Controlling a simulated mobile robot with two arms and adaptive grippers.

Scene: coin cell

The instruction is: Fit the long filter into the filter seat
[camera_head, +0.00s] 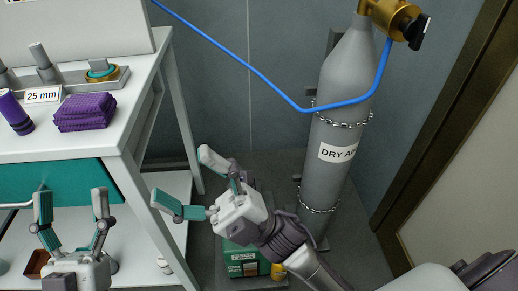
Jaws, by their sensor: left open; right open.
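I cannot pick out a long filter or a filter seat for certain. My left gripper (71,205) is at the lower left, fingers upward and spread, open and empty, in front of the bench's teal drawer. My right gripper (185,180) is right of the bench leg, fingers toward the upper left, open and empty. A purple cylinder with a dark end (14,112) leans at the left edge of the bench top; I cannot tell what it is. Neither gripper touches it.
A white bench (110,140) carries folded purple cloth (85,112), a "25 mm" label (43,95) and a metal tray (116,78) with grey cylinders. A chained gas cylinder (340,90) with a blue hose (250,70) stands right. A green box (240,262) is on the floor.

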